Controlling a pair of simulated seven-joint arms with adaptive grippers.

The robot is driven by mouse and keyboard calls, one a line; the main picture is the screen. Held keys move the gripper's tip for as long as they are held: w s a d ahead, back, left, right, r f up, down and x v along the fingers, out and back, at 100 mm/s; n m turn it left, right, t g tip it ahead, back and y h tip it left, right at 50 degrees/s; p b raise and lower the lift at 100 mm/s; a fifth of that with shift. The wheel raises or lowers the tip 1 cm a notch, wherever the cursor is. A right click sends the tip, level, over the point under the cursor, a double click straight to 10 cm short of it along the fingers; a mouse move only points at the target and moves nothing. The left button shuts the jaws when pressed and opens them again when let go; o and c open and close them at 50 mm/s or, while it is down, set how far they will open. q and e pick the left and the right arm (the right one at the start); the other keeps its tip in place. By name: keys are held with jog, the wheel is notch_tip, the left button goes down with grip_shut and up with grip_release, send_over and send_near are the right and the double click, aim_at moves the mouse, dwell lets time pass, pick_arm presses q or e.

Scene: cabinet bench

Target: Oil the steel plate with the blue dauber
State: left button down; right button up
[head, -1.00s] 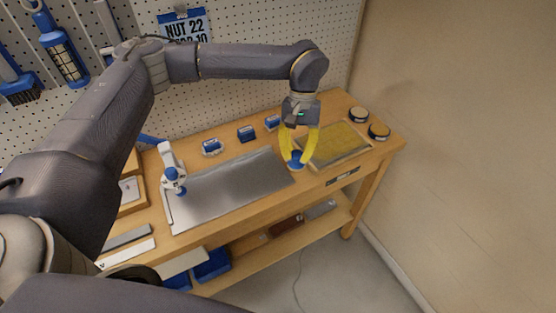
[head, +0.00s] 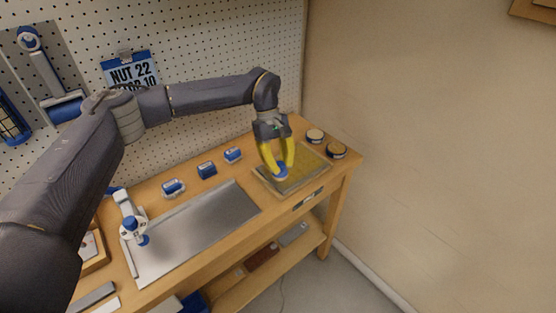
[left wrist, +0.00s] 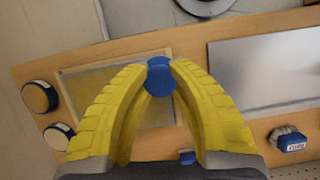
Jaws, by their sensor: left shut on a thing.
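The blue dauber (head: 280,174) is held between the yellow fingers of my left gripper (head: 279,166). In the left wrist view the fingers close on the dauber's round blue body (left wrist: 159,80). The gripper is over the shallow tray with a yellowish surface (head: 309,164), toward its left part. I cannot tell whether the dauber touches that surface. The steel plate (head: 200,228) lies flat on the bench to the left of the tray, with nothing held over it. My right gripper is not in view.
A grey clamp-like tool with a blue tip (head: 131,222) stands at the plate's left end. Several small blue items, one a blue block (head: 207,170), line the back of the bench. Two round tins (head: 336,150) stand beyond the tray, near the right end.

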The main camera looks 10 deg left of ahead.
pick_arm(q)
jog(key=shift+f, duration=2.4)
jog(key=shift+w+f, duration=0.1)
jog(key=shift+f, duration=0.3)
jog(key=shift+w+d, duration=1.35)
jog(key=shift+w, duration=0.15)
jog(key=shift+s+a, duration=1.25)
jog(key=shift+s, duration=0.2)
jog(key=shift+s+a+r, duration=0.1)
jog(key=shift+s+a, duration=0.05)
jog(key=shift+a, duration=0.05)
jog(key=shift+r, duration=3.9)
